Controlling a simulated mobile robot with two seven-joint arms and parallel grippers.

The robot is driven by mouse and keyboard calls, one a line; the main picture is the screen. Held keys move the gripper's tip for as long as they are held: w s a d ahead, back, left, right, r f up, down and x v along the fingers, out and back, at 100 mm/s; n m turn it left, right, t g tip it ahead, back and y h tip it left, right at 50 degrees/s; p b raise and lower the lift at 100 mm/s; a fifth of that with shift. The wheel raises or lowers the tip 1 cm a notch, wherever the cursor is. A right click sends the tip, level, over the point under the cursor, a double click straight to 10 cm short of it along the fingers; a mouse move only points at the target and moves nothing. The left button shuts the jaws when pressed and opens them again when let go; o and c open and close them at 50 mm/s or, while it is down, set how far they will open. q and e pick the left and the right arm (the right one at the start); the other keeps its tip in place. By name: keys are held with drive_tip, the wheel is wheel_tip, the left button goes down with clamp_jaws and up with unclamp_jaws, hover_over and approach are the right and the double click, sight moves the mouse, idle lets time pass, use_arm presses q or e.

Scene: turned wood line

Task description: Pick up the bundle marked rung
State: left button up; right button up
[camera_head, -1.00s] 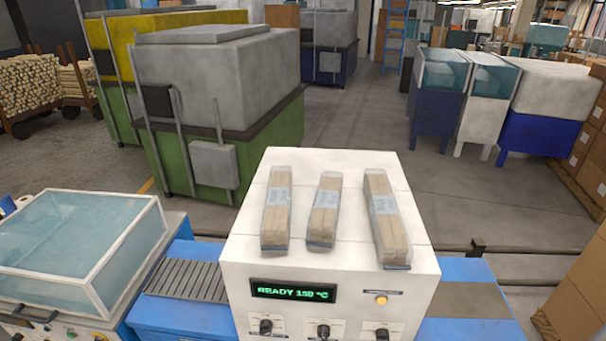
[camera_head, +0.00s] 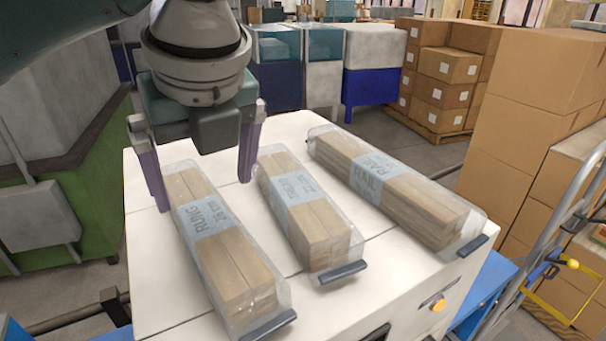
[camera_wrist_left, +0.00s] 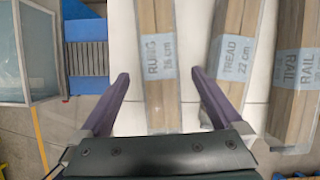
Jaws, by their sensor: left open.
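The bundle marked RUNG (camera_head: 222,246) lies on the white machine top, leftmost of three wrapped wood bundles. In the left wrist view the open fingers (camera_wrist_left: 161,76) also stand either side of the bundle's line. I cannot tell whether they touch anything. My right gripper does not show.
The bundle marked TREAD (camera_head: 306,215) lies just right of the RUNG bundle, close to the right finger. The bundle marked RAIL (camera_head: 395,190) lies farther right. The white machine top (camera_head: 150,290) is bare at the left. Stacked cartons (camera_head: 525,80) stand at the right.

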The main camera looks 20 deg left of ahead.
sight(206, 216)
use_arm(q)
drive_tip(key=p+x, duration=0.1)
drive_tip(key=x, duration=0.3)
drive_tip(key=shift+d, duration=0.1)
drive_tip(key=shift+f+p, duration=0.3)
drive_tip(key=shift+p, duration=0.2)
drive_tip(key=x, duration=0.2)
drive_tip(key=p+x, duration=0.1)
drive_tip(key=shift+w+a+f, duration=0.1)
drive_tip(key=shift+a+f, duration=0.2)
drive_tip(key=shift+a, duration=0.05)
drive_tip(key=shift+w+a+f, duration=0.1)
drive_tip(key=shift+a+f, duration=0.05)
drive_tip(key=shift+f, duration=0.25)
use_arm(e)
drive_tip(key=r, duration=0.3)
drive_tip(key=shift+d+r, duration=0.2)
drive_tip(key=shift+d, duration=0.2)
use_arm(q)
clamp_jaws()
